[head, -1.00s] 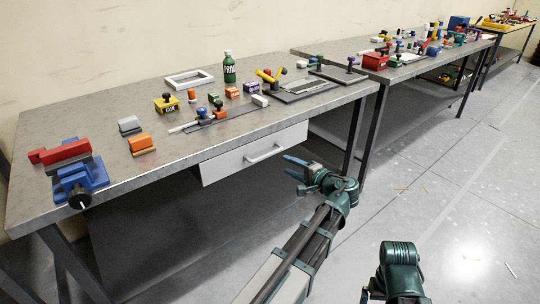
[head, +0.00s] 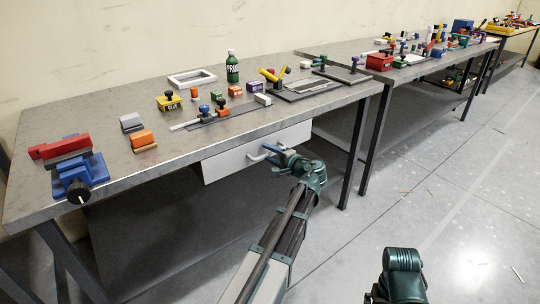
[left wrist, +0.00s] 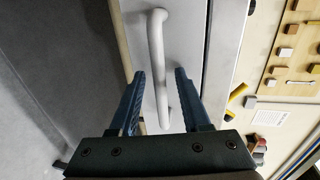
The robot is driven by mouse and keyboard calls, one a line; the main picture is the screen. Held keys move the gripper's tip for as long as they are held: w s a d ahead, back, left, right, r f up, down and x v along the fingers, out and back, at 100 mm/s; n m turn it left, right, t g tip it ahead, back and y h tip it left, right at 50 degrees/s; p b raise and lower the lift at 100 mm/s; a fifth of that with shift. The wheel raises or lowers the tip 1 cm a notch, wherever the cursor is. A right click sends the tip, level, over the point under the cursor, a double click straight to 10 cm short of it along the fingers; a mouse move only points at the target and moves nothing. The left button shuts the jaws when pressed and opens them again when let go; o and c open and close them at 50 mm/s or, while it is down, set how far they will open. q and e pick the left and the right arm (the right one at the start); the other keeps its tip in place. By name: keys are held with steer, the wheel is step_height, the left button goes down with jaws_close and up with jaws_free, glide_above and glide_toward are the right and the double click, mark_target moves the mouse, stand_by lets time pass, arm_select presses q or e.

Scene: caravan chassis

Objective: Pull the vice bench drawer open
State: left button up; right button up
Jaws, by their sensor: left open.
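The vice bench is the near grey-topped table (head: 105,120), with a blue and red vice (head: 75,165) at its left front corner. Its white drawer (head: 225,163) hangs under the front edge and has a pale bar handle. My left gripper (head: 268,151) is at the handle in the head view, and its fingers partly hide it. In the left wrist view the handle (left wrist: 155,35) runs between the two blue fingers of the open gripper (left wrist: 160,73), with a gap on either side. My right gripper is out of view; only part of that arm shows.
Blocks, stamps, a white frame (head: 192,78) and a green bottle (head: 232,67) stand on the bench top above the drawer. A bench leg (head: 355,150) stands right of the drawer. A second cluttered bench (head: 335,49) stands beyond it. The floor in front is open.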

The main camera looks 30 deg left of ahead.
arm_select(q)
steer(key=shift+c, duration=0.3)
jaws_close()
stand_by(1.1)
